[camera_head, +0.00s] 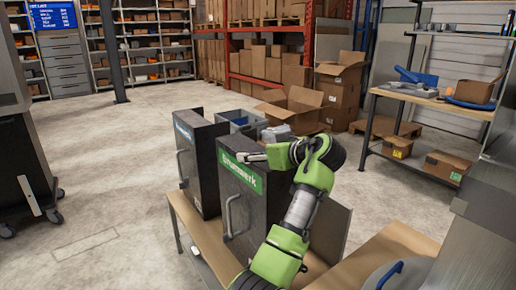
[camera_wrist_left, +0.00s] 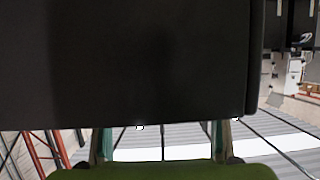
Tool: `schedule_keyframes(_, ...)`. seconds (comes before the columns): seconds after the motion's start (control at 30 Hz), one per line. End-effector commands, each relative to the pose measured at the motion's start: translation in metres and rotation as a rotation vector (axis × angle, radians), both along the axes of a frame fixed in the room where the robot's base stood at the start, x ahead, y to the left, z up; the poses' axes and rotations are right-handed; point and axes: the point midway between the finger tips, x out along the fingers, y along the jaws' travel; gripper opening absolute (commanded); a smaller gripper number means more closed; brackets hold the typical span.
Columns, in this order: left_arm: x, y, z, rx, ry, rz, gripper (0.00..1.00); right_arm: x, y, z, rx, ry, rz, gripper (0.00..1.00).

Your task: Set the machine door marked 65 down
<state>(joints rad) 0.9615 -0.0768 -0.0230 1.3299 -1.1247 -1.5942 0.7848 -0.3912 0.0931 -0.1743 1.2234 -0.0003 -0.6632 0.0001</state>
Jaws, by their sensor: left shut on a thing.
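A dark, boxy machine with a green label strip (camera_head: 240,172) stands at the front of the bench, its handle (camera_head: 229,217) on the front face. I cannot read a 65 on it. My left gripper (camera_head: 249,157) reaches over its top edge at the label and is shut on the dark panel there, which looks like the machine door. In the left wrist view, the dark panel (camera_wrist_left: 150,60) fills most of the picture, with the fingers at its lower edge. The forearm hides part of the machine's right side. My right gripper is not in view.
A second dark machine with a blue label (camera_head: 184,130) stands close behind to the left. The wooden bench (camera_head: 196,235) is narrow. A grey bin (camera_head: 240,120) and an open cardboard box (camera_head: 296,108) are behind.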

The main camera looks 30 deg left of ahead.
Motion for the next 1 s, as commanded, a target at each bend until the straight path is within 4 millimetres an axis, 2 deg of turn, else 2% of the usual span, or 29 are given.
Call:
schedule_keyframes(0.2, 0.0, 0.001, -0.023, 0.005, -0.005, 0.0, 0.08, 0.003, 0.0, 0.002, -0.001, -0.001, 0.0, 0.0)
schedule_keyframes(0.43, 0.0, 0.0, -0.026, 0.003, -0.006, 0.0, 0.08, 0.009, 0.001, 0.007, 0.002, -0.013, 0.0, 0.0)
schedule_keyframes(0.47, 0.0, 0.0, -0.032, -0.004, 0.003, 0.001, 0.71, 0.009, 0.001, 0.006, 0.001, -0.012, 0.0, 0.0)
schedule_keyframes(0.5, 0.0, 0.0, -0.032, -0.004, 0.004, 0.0, 0.8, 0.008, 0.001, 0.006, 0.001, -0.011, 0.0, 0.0)
schedule_keyframes(0.87, -0.001, -0.001, -0.03, -0.002, 0.002, 0.0, 0.8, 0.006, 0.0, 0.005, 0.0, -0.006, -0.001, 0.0)
schedule_keyframes(1.0, -0.004, -0.013, -0.025, -0.001, 0.0, -0.002, 0.8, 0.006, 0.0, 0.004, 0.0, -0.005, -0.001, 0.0)
